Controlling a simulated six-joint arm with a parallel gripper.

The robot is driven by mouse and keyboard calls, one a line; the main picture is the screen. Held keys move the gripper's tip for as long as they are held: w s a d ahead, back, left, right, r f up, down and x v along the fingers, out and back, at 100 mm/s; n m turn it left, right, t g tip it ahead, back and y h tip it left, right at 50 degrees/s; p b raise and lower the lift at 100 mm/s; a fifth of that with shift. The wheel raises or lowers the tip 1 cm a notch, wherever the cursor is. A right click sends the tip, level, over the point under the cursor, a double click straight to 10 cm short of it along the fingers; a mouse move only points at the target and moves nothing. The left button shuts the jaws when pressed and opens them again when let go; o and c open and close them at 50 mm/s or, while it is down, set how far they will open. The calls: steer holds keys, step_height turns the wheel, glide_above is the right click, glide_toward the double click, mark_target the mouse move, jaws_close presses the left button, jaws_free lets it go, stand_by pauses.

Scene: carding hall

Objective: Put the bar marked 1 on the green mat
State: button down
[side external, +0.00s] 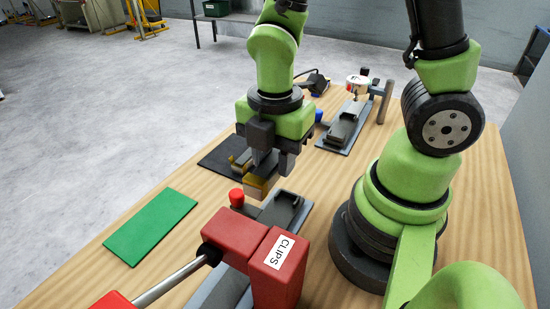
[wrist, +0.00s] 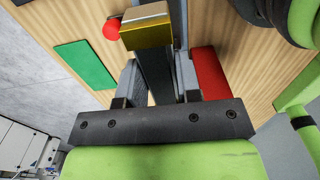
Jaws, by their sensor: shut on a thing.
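My gripper (side external: 264,170) is shut on a gold bar with a tan face (side external: 257,188), held above the table near a red knob. In the wrist view the gold bar (wrist: 146,36) is at the ends of my gripper's fingers (wrist: 157,72). I cannot read a number on it. The green mat (side external: 150,226) lies flat and bare on the table, left of my gripper; it also shows at the left in the wrist view (wrist: 85,65).
A red block labelled CLIPS (side external: 281,262) and a grey fixture (side external: 287,209) stand close to my gripper, with the red knob (side external: 237,197) beside them. A dark mat (side external: 216,163) lies behind, partly hidden. Another grey fixture (side external: 345,130) stands farther back. Table around the green mat is clear.

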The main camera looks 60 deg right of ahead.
steer(key=shift+w, duration=0.1)
stand_by(0.3)
steer(key=w+a+f, duration=0.1)
steer(key=w+a, duration=0.3)
steer(key=w, duration=0.5)
glide_above(165, 226)
step_height(165, 226, down, 3)
step_height(165, 226, down, 10)
steer(key=shift+r, duration=0.25)
steer(key=shift+f, duration=0.15)
steer(key=c, duration=0.8)
jaws_free()
